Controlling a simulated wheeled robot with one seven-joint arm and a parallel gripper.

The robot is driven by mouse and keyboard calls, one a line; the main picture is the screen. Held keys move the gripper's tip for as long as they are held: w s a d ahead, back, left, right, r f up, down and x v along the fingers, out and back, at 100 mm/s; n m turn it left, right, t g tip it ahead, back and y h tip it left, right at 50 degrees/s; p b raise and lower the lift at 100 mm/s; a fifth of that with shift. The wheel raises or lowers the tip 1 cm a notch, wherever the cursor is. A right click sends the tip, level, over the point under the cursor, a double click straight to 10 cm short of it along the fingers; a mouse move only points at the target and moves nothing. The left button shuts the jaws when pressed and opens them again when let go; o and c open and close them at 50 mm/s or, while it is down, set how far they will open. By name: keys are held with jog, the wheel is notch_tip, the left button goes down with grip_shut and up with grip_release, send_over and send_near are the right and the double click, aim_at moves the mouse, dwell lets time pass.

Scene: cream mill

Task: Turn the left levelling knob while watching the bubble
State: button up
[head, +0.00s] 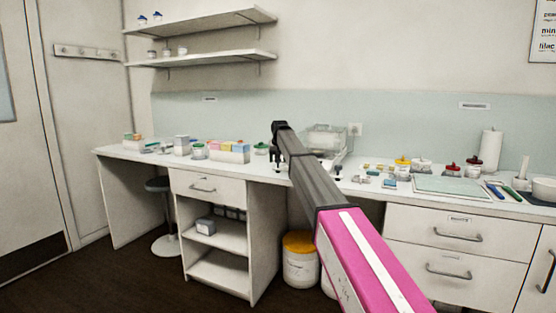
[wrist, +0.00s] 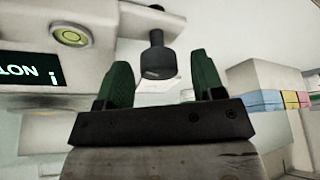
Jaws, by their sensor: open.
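The left levelling knob (wrist: 157,62) is a dark cylinder on a thin stem in the wrist view. It appears between the two green-tipped fingers of my gripper (wrist: 160,75), with a gap showing on each side. My gripper is open and holds nothing; whether the knob is fully within finger depth is hard to tell. The round bubble level (wrist: 71,36) has a yellow-green face and sits on the pale instrument at upper left. A dark display (wrist: 30,70) below it shows part of the word "NOT". In the head view, the clear-topped instrument (head: 326,138) stands behind my arm.
The white bench (head: 265,173) is crowded. Coloured boxes (head: 229,152) stand left of my gripper, also in the wrist view (wrist: 265,100). Small jars and a grey mat (head: 455,187) lie to the right. Shelves (head: 205,58) hang above at left. A yellow-lidded tub (head: 300,265) stands below.

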jog(key=v, duration=1)
jog(key=shift+s+r, duration=0.2)
jog(key=shift+r, duration=0.2)
